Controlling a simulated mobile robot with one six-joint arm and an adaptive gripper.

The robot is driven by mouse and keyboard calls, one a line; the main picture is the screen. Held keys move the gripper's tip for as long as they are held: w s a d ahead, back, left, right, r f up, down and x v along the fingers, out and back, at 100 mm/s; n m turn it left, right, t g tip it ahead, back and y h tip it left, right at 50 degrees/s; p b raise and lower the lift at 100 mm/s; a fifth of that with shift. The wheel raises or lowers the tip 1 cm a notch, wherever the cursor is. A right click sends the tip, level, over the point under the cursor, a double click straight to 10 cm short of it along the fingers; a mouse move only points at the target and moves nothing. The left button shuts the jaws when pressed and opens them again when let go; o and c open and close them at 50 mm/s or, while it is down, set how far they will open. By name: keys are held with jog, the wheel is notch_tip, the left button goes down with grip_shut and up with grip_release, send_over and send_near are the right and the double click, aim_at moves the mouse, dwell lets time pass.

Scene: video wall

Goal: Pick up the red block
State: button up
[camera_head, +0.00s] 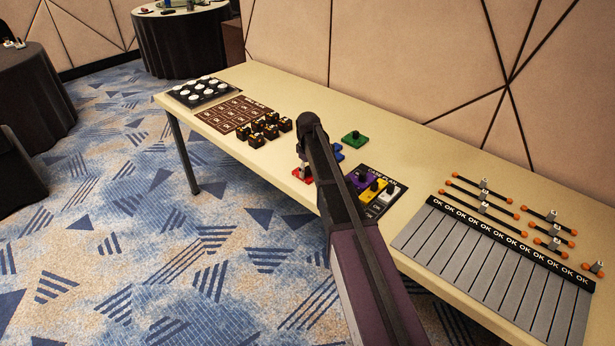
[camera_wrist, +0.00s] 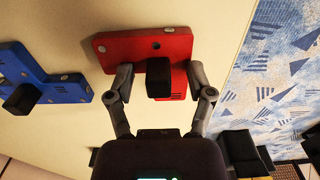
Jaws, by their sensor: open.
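The red block (camera_wrist: 118,48) is a flat red piece with a black knob (camera_wrist: 158,78) on it, lying on the cream table (camera_wrist: 40,135) close to its edge. In the wrist view my gripper (camera_wrist: 159,82) is open, with one finger on each side of the black knob. The fingers overlap the red piece in the picture; I cannot tell whether they touch it. In the head view my arm hides most of the red block, and only a red part (camera_head: 296,184) shows at the table's front edge.
A blue block (camera_wrist: 38,75) with a black knob lies left of the red one. A green block (camera_head: 355,138) lies behind my arm. Several black cubes (camera_head: 257,140) stand to the left. A dark board (camera_head: 382,206) with purple, yellow and white pieces lies to the right.

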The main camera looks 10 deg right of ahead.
grip_shut()
dwell(0.3)
jog(key=shift+r, duration=0.15)
notch_tip(320, 180, up, 3)
jog(key=p, duration=0.3)
jog(key=s+a+r+p, duration=0.1)
jog(key=s+a+p, duration=0.1)
jog(key=s, duration=1.4)
jog(key=shift+r, duration=0.35)
